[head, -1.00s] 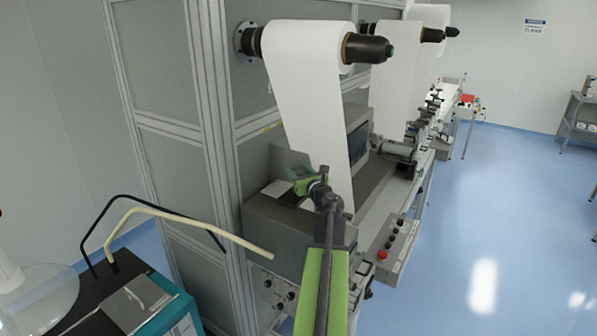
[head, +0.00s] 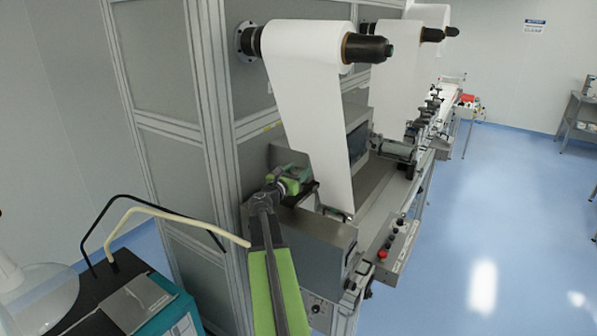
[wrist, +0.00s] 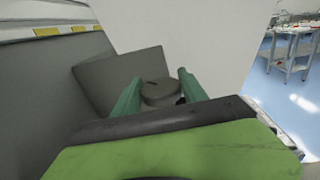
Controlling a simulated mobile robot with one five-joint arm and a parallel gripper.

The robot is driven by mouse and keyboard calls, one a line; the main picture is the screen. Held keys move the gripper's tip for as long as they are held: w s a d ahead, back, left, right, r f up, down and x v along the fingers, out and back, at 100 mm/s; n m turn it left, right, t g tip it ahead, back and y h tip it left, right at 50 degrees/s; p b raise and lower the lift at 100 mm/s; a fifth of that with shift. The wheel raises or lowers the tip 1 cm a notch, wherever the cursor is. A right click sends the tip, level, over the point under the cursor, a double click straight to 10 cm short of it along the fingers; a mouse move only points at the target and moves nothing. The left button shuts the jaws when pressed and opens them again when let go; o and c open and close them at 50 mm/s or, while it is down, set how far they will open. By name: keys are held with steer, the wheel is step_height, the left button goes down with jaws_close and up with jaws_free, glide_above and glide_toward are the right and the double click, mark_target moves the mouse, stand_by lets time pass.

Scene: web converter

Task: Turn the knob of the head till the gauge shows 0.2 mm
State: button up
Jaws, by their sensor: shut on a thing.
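My gripper (head: 298,177) is at the grey machine housing, just left of the hanging white web. In the wrist view, its two green fingers (wrist: 160,80) stand on either side of a round dark grey knob (wrist: 161,93) and are shut on it. A dark grey plate (wrist: 113,84), apparently part of the head, shows behind the knob. In the head view my gripper and arm hide the knob. I cannot make out a gauge reading in either view.
The white web (head: 312,110) hangs from its roll close to the right of my gripper. A control box with a red button (head: 383,254) is at the lower right. A beige bent tube (head: 185,217) is left of my arm.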

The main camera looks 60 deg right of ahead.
steer(key=shift+m+g+y, duration=0.3)
steer(key=shift+m+g, duration=1.6)
steer(key=shift+g, duration=1.1)
steer(key=o, duration=1.1)
steer(key=v, duration=1.7)
steer(key=shift+w+a, duration=0.15)
steer(key=shift+w, duration=0.05)
